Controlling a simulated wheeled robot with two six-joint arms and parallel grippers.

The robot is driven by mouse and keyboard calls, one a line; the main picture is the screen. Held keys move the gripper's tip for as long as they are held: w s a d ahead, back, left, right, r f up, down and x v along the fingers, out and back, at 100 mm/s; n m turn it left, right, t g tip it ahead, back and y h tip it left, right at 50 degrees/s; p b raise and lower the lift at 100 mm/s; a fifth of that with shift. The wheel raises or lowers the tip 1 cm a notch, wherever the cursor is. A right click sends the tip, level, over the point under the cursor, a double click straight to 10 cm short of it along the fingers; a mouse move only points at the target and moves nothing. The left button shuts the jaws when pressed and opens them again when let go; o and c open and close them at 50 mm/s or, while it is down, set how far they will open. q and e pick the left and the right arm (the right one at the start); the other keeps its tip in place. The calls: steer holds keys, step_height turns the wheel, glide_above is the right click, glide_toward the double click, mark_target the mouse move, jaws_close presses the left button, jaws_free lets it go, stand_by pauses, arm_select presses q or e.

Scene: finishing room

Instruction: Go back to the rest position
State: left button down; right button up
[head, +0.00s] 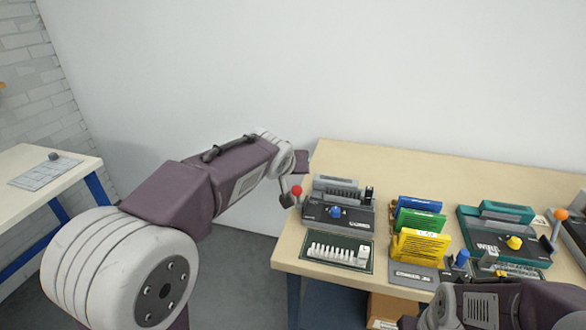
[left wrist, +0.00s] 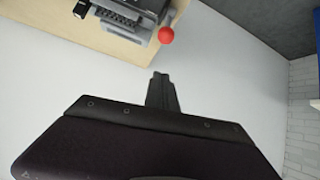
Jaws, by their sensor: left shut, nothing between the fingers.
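My left arm reaches in from the left in the head view, and my left gripper (head: 302,161) is at its far end, near the back left corner of the workbench (head: 350,155). In the left wrist view the fingers of the left gripper (left wrist: 160,90) are shut together and empty, with pale wall behind them. They are apart from the red lever knob (head: 297,190), which also shows in the left wrist view (left wrist: 166,35). My right arm is at the bottom right, low over the front of the bench. Only a dark edge of its gripper (head: 408,322) shows; its fingers are hidden.
A black binding machine (head: 340,212) carries the red-knobbed lever at the bench's left. A tray of white pieces (head: 338,251), blue, green and yellow packs (head: 420,246) and a teal machine (head: 495,232) crowd the bench. A second table (head: 70,170) stands left, with floor between.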

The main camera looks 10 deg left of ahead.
arm_select(q)
steer(key=s+a+f+m+g+p, duration=0.1)
steer(key=s+f+g+p, duration=0.3)
steer(key=s, duration=0.9)
steer(key=s+a+f+g+p, duration=0.1)
steer(key=s+f+g+p, duration=0.4)
steer(key=s+f, duration=0.5)
steer(key=s+p, duration=0.1)
steer(key=s, duration=0.2)
steer(key=shift+a+f+m+h+p, duration=0.15)
steer(key=shift+a+m+h+p, duration=0.1)
steer(key=shift+m+h+p, duration=0.15)
